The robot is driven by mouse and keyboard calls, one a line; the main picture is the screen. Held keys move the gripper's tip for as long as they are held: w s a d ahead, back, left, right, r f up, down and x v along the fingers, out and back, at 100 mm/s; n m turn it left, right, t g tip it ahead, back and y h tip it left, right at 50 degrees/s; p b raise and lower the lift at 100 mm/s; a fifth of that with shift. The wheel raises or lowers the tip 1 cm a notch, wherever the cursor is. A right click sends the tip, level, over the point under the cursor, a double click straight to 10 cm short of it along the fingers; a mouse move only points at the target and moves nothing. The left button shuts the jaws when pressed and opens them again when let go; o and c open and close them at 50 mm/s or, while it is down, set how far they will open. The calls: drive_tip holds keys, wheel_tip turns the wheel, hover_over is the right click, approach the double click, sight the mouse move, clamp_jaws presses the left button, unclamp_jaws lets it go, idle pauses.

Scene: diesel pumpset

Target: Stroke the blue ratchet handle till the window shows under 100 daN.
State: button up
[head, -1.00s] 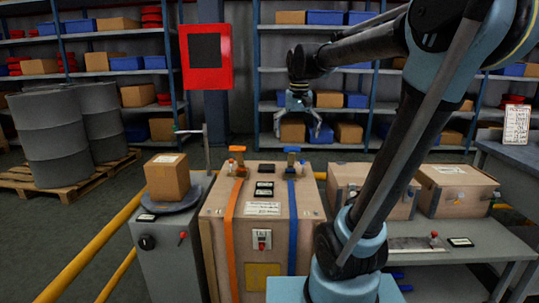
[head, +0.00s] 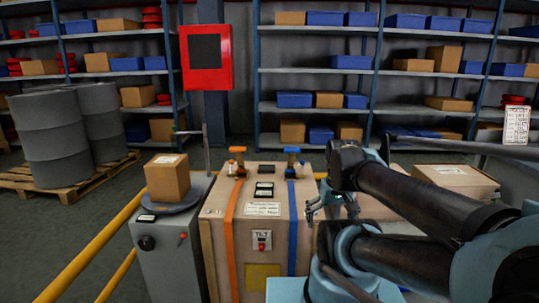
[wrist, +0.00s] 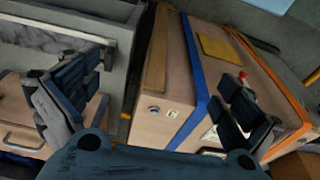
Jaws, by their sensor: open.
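The blue ratchet handle (head: 292,151) stands on top of the wooden crate (head: 222,245), at the upper end of the blue strap (head: 292,215). The blue strap also shows in the wrist view (wrist: 196,65). A small dark window (head: 264,189) sits on the crate top between the two straps; its reading is too small to tell. My gripper (head: 331,207) is at the crate's right side, below and right of the blue handle and apart from it. In the wrist view my gripper (wrist: 160,105) is open and empty, with the crate's side beyond its fingers.
An orange ratchet (head: 237,152) and orange strap (head: 229,230) are on the crate's left. A grey cabinet (head: 165,260) with a carton (head: 167,178) stands left. Yellow rails (head: 75,265) run at lower left.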

drive_tip(key=shift+s+f, duration=0.15)
drive_tip(key=shift+f, duration=0.05)
drive_tip(key=shift+r, duration=0.1)
drive_tip(key=c, duration=0.6)
drive_tip(key=w+r, duration=0.1)
drive_tip(key=r, duration=0.1)
drive_tip(key=w+r, duration=0.1)
drive_tip(key=w, duration=0.1)
drive_tip(key=w+r, duration=0.1)
drive_tip(key=r, duration=0.1)
drive_tip(key=shift+w+a+r, duration=0.2)
drive_tip(key=shift+a+r, duration=0.05)
drive_tip(key=shift+r, duration=0.1)
clamp_jaws()
drive_tip(key=w+a+r, duration=0.3)
drive_tip(key=w+r, duration=0.4)
drive_tip(key=w, duration=0.4)
drive_tip(key=w+a+r, duration=0.3)
drive_tip(key=w+r, duration=0.5)
drive_tip(key=w, duration=0.4)
drive_tip(key=w+a+r+g, duration=0.1)
drive_tip(key=w+a+r, duration=0.1)
drive_tip(key=w+r, duration=0.5)
drive_tip(key=w, duration=0.4)
drive_tip(key=shift+w+a+r+m, duration=0.25)
drive_tip(key=shift+a+m, duration=0.05)
drive_tip(key=shift+a, duration=0.1)
